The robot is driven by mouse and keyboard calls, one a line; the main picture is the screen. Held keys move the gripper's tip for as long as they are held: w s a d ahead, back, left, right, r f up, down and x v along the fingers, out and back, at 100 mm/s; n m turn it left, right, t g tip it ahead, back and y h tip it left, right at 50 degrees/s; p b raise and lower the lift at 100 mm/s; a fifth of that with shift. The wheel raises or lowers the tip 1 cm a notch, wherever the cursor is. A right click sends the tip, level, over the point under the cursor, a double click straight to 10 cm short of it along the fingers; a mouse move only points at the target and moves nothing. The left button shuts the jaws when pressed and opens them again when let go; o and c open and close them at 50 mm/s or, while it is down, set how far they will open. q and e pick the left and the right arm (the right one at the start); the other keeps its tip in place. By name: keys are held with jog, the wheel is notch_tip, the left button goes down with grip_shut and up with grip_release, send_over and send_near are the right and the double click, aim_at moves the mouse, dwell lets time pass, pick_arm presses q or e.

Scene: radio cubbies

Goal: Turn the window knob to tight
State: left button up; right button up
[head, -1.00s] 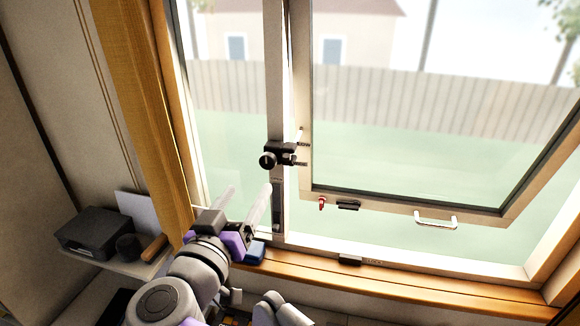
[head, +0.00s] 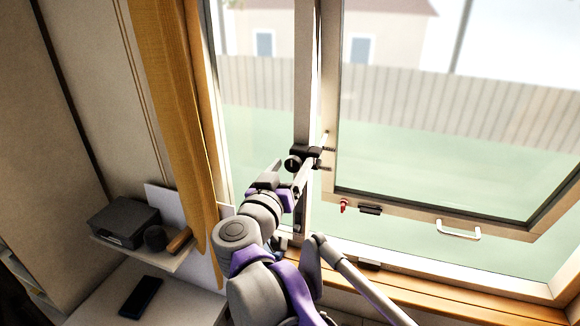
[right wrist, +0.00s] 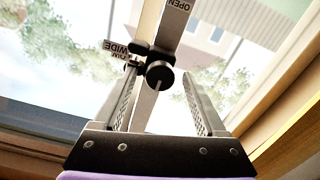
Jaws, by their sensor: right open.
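The window knob (head: 292,163) is a round black knob on a dark clamp-like fitting on the window's upright post. In the right wrist view the knob (right wrist: 159,76) shows end-on with a pale line across its face. My right gripper (head: 291,174) is open, just below and in front of the knob. In the right wrist view its two fingers (right wrist: 158,85) stand on either side of the knob with clear gaps, and they do not appear to touch it. My left gripper is not in view.
The tilted window sash (head: 400,212) with a white handle (head: 458,229) and a red-tipped part (head: 343,206) is right of the post. A yellow curtain (head: 172,110) hangs left. A shelf (head: 165,262) holds a dark box (head: 123,222). The wooden sill (head: 440,287) runs below.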

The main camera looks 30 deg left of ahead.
jog(key=shift+c, duration=0.3)
grip_shut()
jog(key=shift+m, duration=0.4)
jog(key=m+b, duration=0.1)
jog(key=m, duration=0.1)
jog(key=shift+m, duration=0.4)
jog(key=m, duration=0.3)
jog(key=shift+m, duration=0.3)
jog(key=m, duration=0.5)
jog(key=shift+d+b, duration=0.1)
jog(key=shift+b, duration=0.2)
jog(key=m, duration=0.5)
jog(key=shift+m, duration=0.5)
